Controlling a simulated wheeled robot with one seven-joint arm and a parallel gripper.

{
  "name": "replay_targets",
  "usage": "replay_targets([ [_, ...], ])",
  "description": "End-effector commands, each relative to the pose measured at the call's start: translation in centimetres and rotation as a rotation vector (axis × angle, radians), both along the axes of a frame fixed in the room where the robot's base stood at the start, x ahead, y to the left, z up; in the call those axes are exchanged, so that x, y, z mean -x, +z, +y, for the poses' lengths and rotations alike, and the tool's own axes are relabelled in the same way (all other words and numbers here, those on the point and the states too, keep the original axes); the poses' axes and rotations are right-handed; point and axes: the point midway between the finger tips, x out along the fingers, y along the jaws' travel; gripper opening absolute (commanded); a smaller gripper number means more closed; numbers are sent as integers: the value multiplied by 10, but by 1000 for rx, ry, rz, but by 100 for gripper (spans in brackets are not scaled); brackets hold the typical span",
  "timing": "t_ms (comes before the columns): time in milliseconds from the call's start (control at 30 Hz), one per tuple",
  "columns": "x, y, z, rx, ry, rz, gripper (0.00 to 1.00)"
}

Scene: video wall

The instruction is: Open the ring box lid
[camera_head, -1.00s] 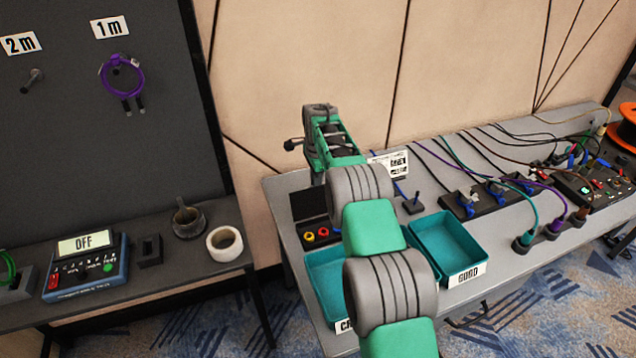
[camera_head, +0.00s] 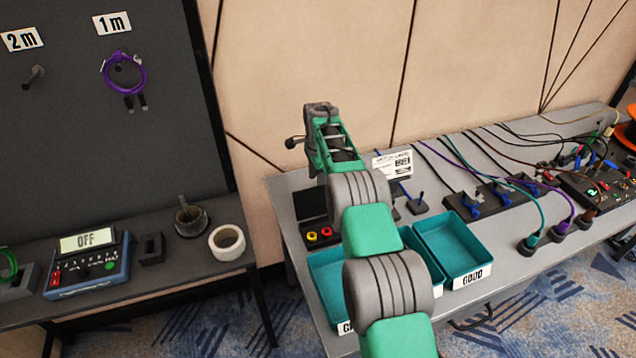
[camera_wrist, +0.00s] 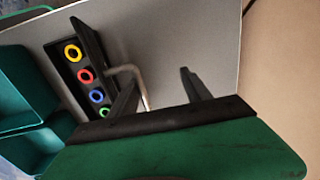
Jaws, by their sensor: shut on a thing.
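The ring box (camera_wrist: 75,65) lies on the grey table at the left of the wrist view, with yellow, red, blue and green rings inside. Its dark lid (camera_wrist: 92,45) stands up along the right side, so the rings are exposed. A bent pale rod (camera_wrist: 126,70) reaches from beside the lid back between the fingers of my gripper (camera_wrist: 160,80). My gripper is shut on this rod, though a gap shows between the fingers. In the head view the box (camera_head: 310,207) is partly hidden by my arm, with two rings visible, and my fingers cannot be made out.
Teal trays (camera_head: 455,245) stand at the table's front, one labelled GOOD. A small stand (camera_head: 416,203), a white label card (camera_head: 392,164) and plugged cables are to the right. A separate bench with a tester (camera_head: 88,265) and tape roll (camera_head: 226,243) is at left. A wall rises behind.

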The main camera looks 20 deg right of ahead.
Motion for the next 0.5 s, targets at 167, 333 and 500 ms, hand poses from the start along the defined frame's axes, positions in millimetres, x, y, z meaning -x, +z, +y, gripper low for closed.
replay_targets([
  [167, -5, 5, 0, 1, 3, -19, 31],
  [333, -5, 5, -1, 1, 0, -18, 31],
  [500, -4, 5, -2, 2, -2, -17, 31],
])
